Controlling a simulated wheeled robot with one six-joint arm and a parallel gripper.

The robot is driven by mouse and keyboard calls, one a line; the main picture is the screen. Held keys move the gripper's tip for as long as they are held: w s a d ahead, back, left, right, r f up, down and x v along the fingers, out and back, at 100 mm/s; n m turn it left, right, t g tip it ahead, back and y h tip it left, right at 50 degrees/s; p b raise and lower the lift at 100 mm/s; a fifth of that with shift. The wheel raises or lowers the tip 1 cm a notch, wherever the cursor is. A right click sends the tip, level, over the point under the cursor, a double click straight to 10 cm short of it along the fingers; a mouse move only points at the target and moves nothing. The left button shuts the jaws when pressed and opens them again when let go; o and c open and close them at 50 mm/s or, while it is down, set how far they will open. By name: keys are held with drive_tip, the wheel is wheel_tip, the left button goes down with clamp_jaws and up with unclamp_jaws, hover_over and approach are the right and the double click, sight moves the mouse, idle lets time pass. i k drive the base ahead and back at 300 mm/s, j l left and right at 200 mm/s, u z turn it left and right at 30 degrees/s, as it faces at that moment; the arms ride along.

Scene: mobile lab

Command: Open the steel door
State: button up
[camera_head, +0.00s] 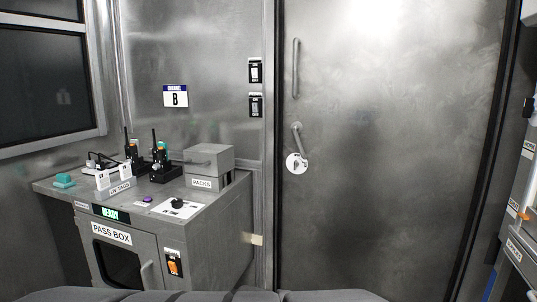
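The steel door (400,160) fills the right half of the head view and looks shut in its dark frame. A long vertical bar handle (295,68) is on its upper left side. Below it, a lever handle (297,132) slants down to the right from its upper end. A round white plate (297,163) with a dark mark sits just under the lever. My gripper is not in view.
A grey cabinet labelled PASS BOX (200,240) stands left of the door, with radios (160,165) and a PACKS box (208,165) on top. Two wall switches (255,105) are left of the door frame. Labelled units (518,225) line the right edge.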

sight(390, 102)
drive_tip(key=z, duration=1)
